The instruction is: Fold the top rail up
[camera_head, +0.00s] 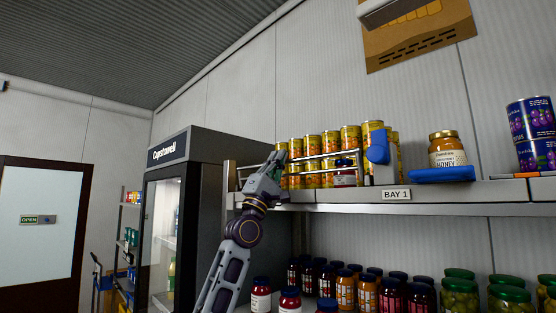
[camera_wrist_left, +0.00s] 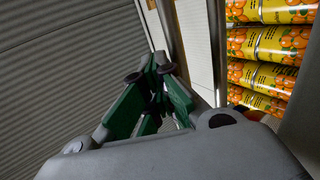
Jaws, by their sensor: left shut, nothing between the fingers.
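The top rail (camera_head: 325,155) is a thin silver bar frame along the front of the top shelf (camera_head: 340,196), across the yellow cans. It appears to stand upright at its right part, beside a blue bracket (camera_head: 377,147). My left gripper (camera_head: 277,160) is at the rail's left part, shut and empty, and hides some of the rail there. I cannot tell whether it touches the rail. In the left wrist view the green fingers (camera_wrist_left: 160,75) are together, with yellow cans (camera_wrist_left: 265,45) to their right. My right gripper is not in view.
A dark-lidded jar (camera_head: 345,173) stands behind the rail. A honey jar (camera_head: 446,150) stands above a blue piece (camera_head: 443,175), with purple cans (camera_head: 533,130) farther right. A dark fridge (camera_head: 185,205) stands left of the shelf. Several jars fill the lower shelf.

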